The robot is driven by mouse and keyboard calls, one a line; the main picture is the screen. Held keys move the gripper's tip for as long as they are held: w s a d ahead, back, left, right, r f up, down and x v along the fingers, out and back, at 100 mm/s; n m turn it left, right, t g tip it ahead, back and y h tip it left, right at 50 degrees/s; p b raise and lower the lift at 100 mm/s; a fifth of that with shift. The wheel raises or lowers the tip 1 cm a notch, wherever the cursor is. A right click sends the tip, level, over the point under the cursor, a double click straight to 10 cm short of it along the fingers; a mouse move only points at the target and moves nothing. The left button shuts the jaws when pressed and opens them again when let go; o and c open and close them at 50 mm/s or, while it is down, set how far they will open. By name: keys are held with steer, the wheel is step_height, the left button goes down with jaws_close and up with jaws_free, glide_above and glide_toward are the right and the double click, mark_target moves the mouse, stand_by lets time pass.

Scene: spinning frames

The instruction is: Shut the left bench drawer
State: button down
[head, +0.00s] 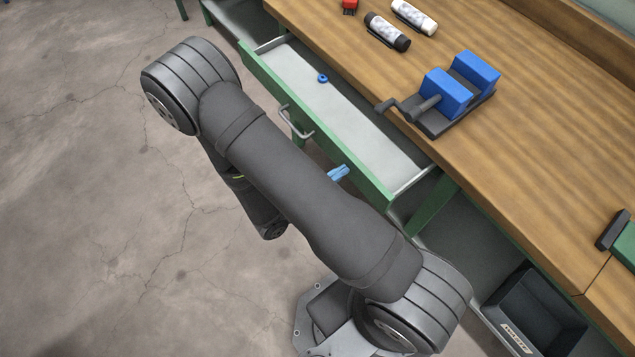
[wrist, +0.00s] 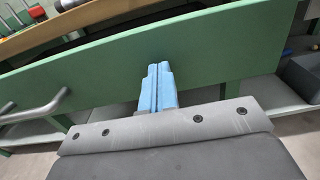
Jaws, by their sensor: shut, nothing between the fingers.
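The bench drawer (head: 330,97) stands pulled out from the wooden bench in the head view, with a green front and a pale inside. Its green front (wrist: 215,48) fills much of the wrist view. A grey bar handle (head: 291,124) sits on the front; it also shows at the left of the wrist view (wrist: 38,110). My gripper (head: 339,173) has blue fingers, shut and empty, close to the front on the right of the handle. In the wrist view the fingertips (wrist: 158,68) point at the front. I cannot tell whether they touch it.
A small blue ring (head: 323,78) lies inside the drawer. A blue vise (head: 456,92), two bottles (head: 387,32) and a red item (head: 350,6) are on the bench top (head: 535,130). A dark bin (head: 528,312) stands below at right. The floor at left is clear.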

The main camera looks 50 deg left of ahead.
mark_target(387, 144)
steer(key=w, duration=1.7)
steer(key=shift+w, duration=0.9)
steer(key=shift+r, duration=0.1)
steer(key=s, duration=1.4)
steer(key=shift+s, duration=0.3)
steer(key=shift+w, duration=0.15)
steer(key=shift+w, duration=6.75)
